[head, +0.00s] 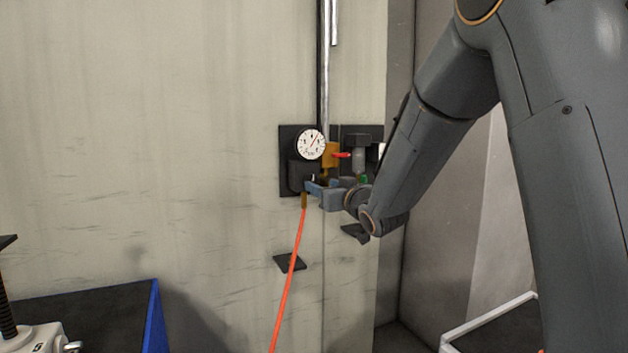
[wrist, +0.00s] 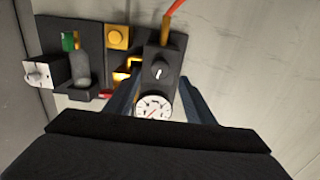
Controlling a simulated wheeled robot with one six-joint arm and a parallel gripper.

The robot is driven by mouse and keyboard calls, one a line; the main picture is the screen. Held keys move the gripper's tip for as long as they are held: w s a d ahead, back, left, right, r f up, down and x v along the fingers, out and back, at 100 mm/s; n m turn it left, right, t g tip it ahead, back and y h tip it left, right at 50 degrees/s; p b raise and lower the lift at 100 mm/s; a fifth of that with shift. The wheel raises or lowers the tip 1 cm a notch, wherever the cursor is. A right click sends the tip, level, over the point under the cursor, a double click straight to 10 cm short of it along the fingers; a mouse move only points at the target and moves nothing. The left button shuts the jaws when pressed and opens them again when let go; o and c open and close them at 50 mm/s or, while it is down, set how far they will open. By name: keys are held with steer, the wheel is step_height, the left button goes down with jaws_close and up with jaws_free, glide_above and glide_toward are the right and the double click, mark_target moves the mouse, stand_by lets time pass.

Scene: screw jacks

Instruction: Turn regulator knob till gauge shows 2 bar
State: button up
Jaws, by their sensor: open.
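The round white pressure gauge (head: 311,144) sits on a black panel on the wall. Its dial is small in the head view, and I cannot read the value. The regulator knob (wrist: 159,72) is black with a white mark and sits on the dark regulator block beside the gauge. My gripper (head: 310,189) is open in front of the regulator. In the wrist view its fingers (wrist: 160,90) stand on either side of the block, and contact with the knob is not visible.
An orange hose (head: 288,282) hangs from the regulator. Beside it are a yellow block (wrist: 117,37), a red lever (head: 342,155) and a clear bowl with a green part (wrist: 69,41). A small black shelf (head: 290,263) juts out below. A blue-edged bench (head: 155,318) stands lower left.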

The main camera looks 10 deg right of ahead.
mark_target(314, 182)
steer(key=shift+p+x, duration=1)
steer(key=shift+x, duration=2.25)
steer(key=shift+f, duration=0.1)
steer(key=c, duration=1.1)
